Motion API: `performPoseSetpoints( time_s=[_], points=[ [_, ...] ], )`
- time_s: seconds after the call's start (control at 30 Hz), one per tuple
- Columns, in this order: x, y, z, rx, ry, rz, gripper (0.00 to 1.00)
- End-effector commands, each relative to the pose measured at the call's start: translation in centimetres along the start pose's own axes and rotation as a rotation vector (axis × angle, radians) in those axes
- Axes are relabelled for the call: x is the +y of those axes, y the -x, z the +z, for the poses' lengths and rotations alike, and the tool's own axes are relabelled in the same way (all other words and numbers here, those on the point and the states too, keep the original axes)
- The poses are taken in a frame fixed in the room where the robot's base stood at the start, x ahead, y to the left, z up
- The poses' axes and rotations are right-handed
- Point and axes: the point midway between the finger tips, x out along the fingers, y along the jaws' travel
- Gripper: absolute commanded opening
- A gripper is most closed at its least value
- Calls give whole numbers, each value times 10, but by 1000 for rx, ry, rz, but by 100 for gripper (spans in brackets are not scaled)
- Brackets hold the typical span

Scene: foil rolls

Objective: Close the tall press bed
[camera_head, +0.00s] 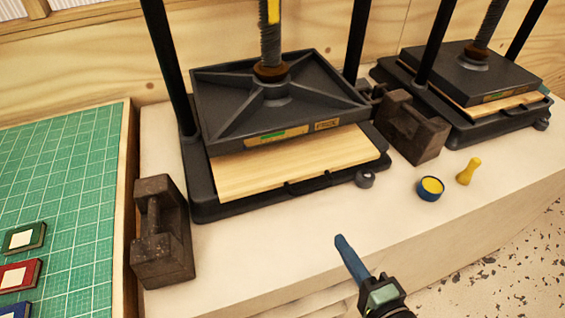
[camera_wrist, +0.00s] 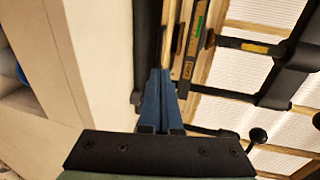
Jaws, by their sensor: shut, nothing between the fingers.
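Two dark presses stand on a pale bench in the head view; their tops are cut off, so I cannot tell by height which is the tall one. The nearer press (camera_head: 275,95) has its pale wooden bed (camera_head: 290,165) sticking out in front of the platen, with a dark handle (camera_head: 308,184) on its front edge. The farther press (camera_head: 470,70) shows a narrower strip of its bed (camera_head: 505,107). My gripper (camera_head: 341,240) has blue fingers and is shut and empty, in front of the nearer press, apart from the handle. The fingers (camera_wrist: 160,73) also show in the wrist view.
A rusty weight (camera_head: 160,230) stands left of the nearer press, and another (camera_head: 412,127) stands between the presses. A blue-yellow tin (camera_head: 430,188) and a yellow knobbed tool (camera_head: 469,171) stand at the right. A green cutting mat (camera_head: 60,170) lies left. Bare bench lies before the nearer press.

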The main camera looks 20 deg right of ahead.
Motion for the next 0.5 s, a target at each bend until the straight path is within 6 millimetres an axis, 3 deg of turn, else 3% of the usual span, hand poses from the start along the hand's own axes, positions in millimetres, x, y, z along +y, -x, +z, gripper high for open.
performPoseSetpoints(
  time_s=[0.17,0.5],
  points=[
    [0,-8,-2,4,-1,3,0],
    [-2,-78,-2,2,0,2,0]
  ],
)
